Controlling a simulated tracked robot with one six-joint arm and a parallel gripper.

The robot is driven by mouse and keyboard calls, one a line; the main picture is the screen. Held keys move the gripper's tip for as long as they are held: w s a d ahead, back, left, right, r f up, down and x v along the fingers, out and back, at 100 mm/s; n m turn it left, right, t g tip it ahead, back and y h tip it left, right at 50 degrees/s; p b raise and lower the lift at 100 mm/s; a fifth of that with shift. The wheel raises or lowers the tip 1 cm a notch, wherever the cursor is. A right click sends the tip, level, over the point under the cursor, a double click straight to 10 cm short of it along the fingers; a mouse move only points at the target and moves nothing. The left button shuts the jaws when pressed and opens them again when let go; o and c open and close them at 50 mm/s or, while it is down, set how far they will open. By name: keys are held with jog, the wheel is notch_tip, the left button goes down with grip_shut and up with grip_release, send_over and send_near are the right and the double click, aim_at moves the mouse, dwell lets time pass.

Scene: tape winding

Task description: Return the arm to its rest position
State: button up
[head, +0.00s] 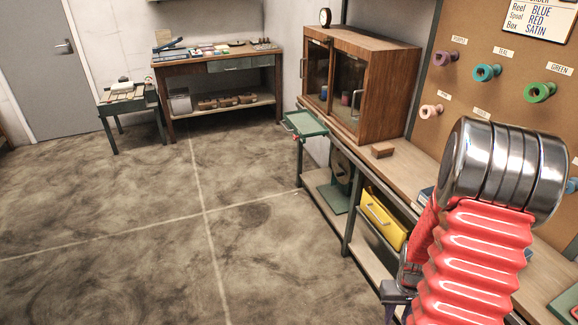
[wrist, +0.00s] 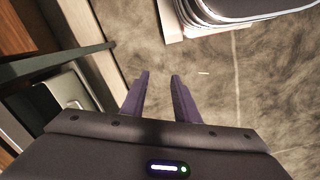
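My arm stands at the right of the head view, with a red ribbed sleeve (head: 468,265) and a polished metal joint (head: 505,170). It hides part of the workbench (head: 405,170) behind it. My gripper (wrist: 160,77) shows in the wrist view with two dark purple fingers apart. Only the grey concrete floor (wrist: 215,85) shows between the fingers, and they hold nothing. The gripper points down toward the floor beside a bench frame.
A wood cabinet (head: 375,80) with glass doors stands on the bench. A small green tray (head: 305,124) juts out at the bench's far end. A yellow drawer (head: 383,218) sits below the top. Coloured spools, including a teal one (head: 485,72), hang on the pegboard. Open floor (head: 130,220) lies left.

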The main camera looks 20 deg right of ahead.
jog(key=a+r+n+t, duration=0.2)
jog(key=a+r+t, duration=0.1)
jog(key=a+r, duration=1)
jog(key=s+a+r+n+t, duration=0.1)
jog(key=a+r+n+t, duration=0.1)
jog(key=a+r, duration=1.1)
notch_tip(320, 180, up, 9)
jog(key=shift+a+f+t, duration=0.1)
jog(key=shift+a+t, duration=0.15)
jog(key=shift+t, duration=0.35)
jog(key=shift+s+d, duration=0.1)
